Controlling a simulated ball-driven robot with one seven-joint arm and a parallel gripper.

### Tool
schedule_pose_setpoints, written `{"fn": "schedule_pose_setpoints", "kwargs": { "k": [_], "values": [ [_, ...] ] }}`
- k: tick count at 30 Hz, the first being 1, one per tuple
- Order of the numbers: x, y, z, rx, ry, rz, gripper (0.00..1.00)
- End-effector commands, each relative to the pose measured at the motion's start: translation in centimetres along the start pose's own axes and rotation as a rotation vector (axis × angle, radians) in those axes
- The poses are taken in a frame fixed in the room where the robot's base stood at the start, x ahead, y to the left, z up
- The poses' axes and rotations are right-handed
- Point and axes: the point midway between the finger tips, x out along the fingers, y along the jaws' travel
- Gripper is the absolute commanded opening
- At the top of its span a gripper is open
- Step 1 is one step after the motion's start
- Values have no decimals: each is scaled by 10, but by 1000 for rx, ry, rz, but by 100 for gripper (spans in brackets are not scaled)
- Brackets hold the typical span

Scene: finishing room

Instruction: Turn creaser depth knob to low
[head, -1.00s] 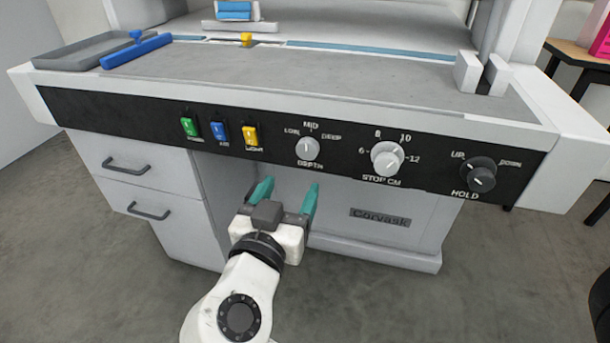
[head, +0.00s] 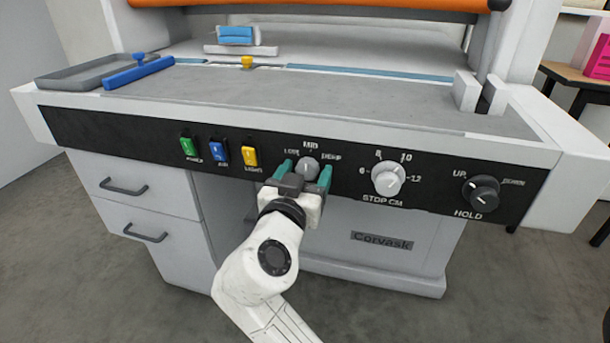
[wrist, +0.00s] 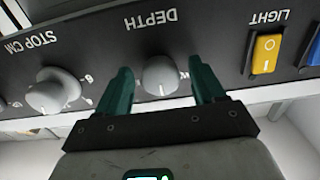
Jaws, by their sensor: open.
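The grey depth knob (head: 307,168) sits on the black front panel, with LOW to its left, MID above and DEEP to its right. In the head view its mark points up, roughly at MID. My gripper (head: 304,173) is open, with one teal finger on each side of the knob. The wrist view shows the knob (wrist: 160,76) between the two fingertips of my gripper (wrist: 158,88), with gaps visible on both sides. The DEPTH label is upside down there. The gripper body hides the label below the knob in the head view.
Right of the depth knob are the STOP CM knob (head: 388,179) and the black HOLD knob (head: 482,194). To its left are the yellow (head: 250,156), blue (head: 219,153) and green (head: 188,148) switches. A grey tray (head: 75,78) and blue bar (head: 138,75) lie on the tabletop.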

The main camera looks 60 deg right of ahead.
Motion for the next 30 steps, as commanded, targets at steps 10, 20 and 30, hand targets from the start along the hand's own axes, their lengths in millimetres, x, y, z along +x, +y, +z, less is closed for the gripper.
{"fn": "schedule_pose_setpoints", "kwargs": {
  "k": [10,20,30],
  "values": [
    [0,0,0,0,0,0,57],
    [0,0,0,0,-1,0,25],
    [0,0,-1,-16,-1,0,14]
  ]
}}
